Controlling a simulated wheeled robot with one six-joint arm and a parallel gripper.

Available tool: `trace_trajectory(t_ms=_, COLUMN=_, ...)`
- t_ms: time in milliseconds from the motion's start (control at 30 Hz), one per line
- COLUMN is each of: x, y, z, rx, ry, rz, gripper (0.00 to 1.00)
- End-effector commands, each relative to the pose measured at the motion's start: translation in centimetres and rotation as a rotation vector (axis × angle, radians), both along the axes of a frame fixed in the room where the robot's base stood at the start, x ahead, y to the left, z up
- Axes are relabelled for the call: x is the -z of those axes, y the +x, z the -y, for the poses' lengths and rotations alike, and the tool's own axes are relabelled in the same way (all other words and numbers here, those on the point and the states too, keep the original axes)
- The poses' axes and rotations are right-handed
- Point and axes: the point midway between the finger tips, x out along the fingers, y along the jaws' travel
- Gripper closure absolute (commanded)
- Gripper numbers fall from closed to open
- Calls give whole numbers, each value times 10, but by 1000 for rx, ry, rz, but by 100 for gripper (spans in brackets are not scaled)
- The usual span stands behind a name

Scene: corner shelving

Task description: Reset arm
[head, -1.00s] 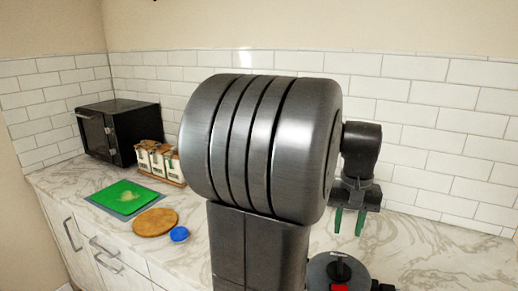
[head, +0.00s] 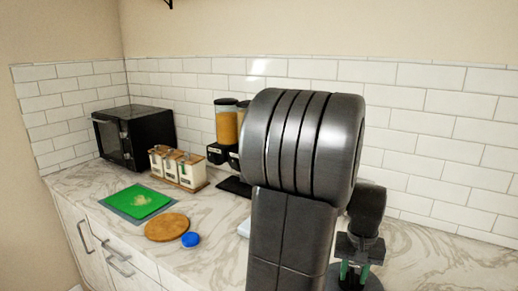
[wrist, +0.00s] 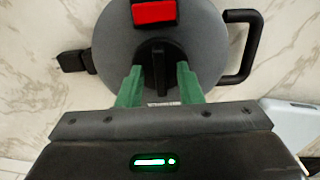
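My gripper (head: 353,272) points down at the lower right of the head view, partly cut by my arm. In the wrist view, its two green fingers (wrist: 158,84) are spread apart. Below them is a round grey pot lid (wrist: 112,45) with a black knob (wrist: 157,62) and a red part (wrist: 154,12). The knob shows between the fingertips, and I see no clear grip on it. In the head view only a dark edge of the pot (head: 374,285) shows near the gripper. My arm hides much of the counter there.
On the marble counter (head: 440,262) stand a black microwave (head: 140,135), a rack of jars (head: 178,165) and dispensers (head: 226,125). A green cutting board (head: 138,201), a round wooden board (head: 166,227) and a blue lid (head: 190,240) lie at left. The tiled wall (head: 440,130) is behind.

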Motion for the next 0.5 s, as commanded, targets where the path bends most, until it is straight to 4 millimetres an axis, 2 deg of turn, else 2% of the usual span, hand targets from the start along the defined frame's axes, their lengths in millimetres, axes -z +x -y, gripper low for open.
trace_trajectory(t_ms=267, x=-7, y=1, z=0, rx=2, ry=-2, rz=4, gripper=67)
trace_trajectory(t_ms=500, x=-46, y=1, z=1, rx=5, ry=-3, rz=6, gripper=67)
